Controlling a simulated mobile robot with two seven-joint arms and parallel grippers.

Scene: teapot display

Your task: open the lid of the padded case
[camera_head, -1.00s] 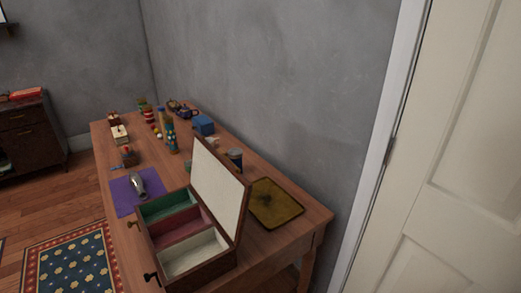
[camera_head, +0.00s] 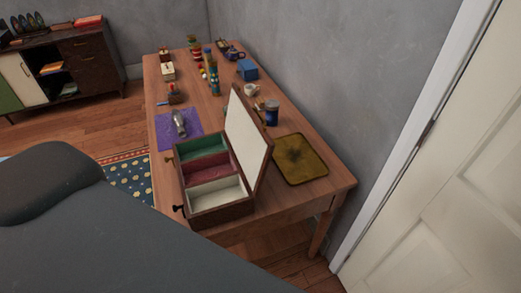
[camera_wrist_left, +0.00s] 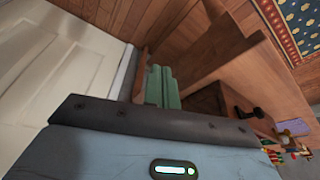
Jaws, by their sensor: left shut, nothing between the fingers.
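The padded case (camera_head: 222,212) is a dark wooden box near the front of the table in the head view. Its lid (camera_head: 247,138) stands open, tilted up on the right side, with a pale lining facing left. Inside are green, red and white padded compartments in a row. My left gripper (camera_wrist_left: 162,88) shows in the left wrist view as green ribbed fingers, shut with nothing held. The fingers do not show in the head view. My right gripper is not in view.
The wooden table (camera_head: 315,205) also holds a golden-brown tray (camera_head: 300,160) right of the lid, a purple cloth (camera_head: 170,132) and several small items behind. A wall and white door (camera_head: 450,180) bound the right side. My grey arm fills the lower left.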

